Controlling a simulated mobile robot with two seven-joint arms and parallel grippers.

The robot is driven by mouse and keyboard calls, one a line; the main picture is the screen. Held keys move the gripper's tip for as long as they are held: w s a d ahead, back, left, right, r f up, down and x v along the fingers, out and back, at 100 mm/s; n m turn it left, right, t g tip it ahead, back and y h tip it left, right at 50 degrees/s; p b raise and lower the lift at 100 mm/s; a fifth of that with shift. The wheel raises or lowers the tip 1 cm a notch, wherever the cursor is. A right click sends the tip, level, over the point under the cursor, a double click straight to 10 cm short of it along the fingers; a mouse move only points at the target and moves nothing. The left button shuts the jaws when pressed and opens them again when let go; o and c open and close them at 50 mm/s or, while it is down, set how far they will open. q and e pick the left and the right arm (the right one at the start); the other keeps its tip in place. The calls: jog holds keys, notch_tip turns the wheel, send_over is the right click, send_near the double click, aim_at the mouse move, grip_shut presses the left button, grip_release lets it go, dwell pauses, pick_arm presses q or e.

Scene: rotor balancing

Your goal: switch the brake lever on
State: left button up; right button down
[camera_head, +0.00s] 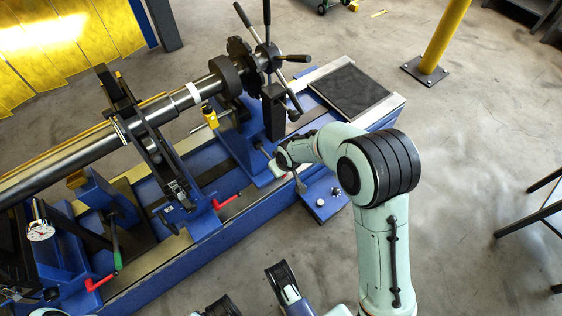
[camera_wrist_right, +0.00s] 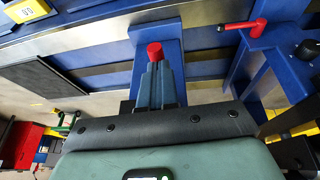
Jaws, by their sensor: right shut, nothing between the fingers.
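My right gripper (camera_head: 278,168) reaches down beside the front of the blue machine bed, near a small blue control box (camera_head: 322,200). In the right wrist view its fingers (camera_wrist_right: 158,72) are shut and empty. A red cap (camera_wrist_right: 154,50) shows just beyond the fingertips, over the blue box; it seems to be the tip of the brake lever. Whether the fingers touch it, I cannot tell. A thin dark lever stem (camera_head: 298,184) rises from the box next to the gripper; its upper end is hidden.
A red clamp handle (camera_head: 226,202) sits on the bed left of the gripper; another is farther left (camera_head: 100,283). The long rotor shaft (camera_head: 60,165) lies on its supports behind. A dark mat (camera_head: 348,90) lies at the bed's right end.

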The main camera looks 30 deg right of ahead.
aim_at(283, 177)
jog(key=f, duration=0.3)
jog(key=shift+s+f, duration=0.1)
jog(key=shift+s, duration=0.2)
pick_arm(q)
jog(key=shift+s+a+f+g+b, duration=0.1)
jog(key=shift+s+f+g+b, duration=0.1)
jog(key=shift+s+f, duration=0.3)
jog(key=shift+s+f+g+b, duration=0.2)
jog(key=shift+s, duration=0.5)
pick_arm(e)
jog(key=shift+f, duration=1.1)
